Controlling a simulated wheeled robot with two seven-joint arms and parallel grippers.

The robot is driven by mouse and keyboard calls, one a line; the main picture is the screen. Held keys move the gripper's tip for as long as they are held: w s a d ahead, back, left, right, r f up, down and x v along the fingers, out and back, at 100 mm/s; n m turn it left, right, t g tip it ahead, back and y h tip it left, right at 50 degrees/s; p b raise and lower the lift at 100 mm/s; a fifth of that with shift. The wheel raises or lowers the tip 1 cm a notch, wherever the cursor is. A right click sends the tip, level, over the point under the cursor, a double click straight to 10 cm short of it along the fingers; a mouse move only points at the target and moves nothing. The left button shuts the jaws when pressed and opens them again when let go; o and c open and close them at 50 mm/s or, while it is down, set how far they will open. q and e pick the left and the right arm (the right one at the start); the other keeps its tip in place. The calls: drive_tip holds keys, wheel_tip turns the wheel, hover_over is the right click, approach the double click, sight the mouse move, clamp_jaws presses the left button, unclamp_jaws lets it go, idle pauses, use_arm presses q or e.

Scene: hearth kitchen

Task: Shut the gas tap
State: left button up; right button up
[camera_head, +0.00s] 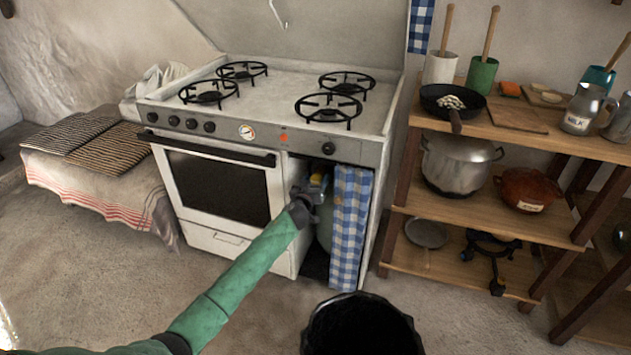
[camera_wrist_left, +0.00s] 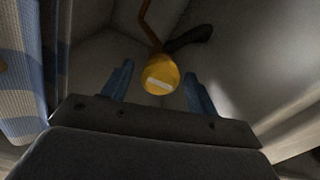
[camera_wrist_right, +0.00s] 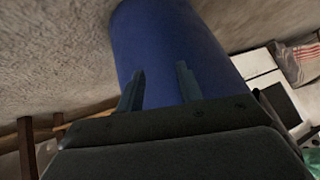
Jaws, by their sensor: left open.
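The gas tap shows as a round yellow knob with a white mark (camera_wrist_left: 160,75) in the left wrist view. A small part of its yellow (camera_head: 317,177) shows in the head view, inside the open cupboard bay right of the oven. My left gripper (camera_head: 314,188) reaches into this bay and is open. In its wrist view the fingers (camera_wrist_left: 158,88) stand either side of the knob, with gaps on both sides. A pale green gas bottle (camera_head: 325,230) stands below, partly hidden by my arm and the curtain. My right gripper (camera_wrist_right: 160,82) is open and empty, away from the tap.
A blue checked curtain (camera_head: 350,225) hangs just right of my left gripper; it also shows in the left wrist view (camera_wrist_left: 22,70). The white stove (camera_head: 225,240) bounds the bay on the left. Wooden shelves (camera_head: 450,260) with pots stand at right.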

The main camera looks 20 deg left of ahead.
use_arm(q)
drive_tip(key=shift+w, duration=0.2)
drive_tip(key=c, duration=1)
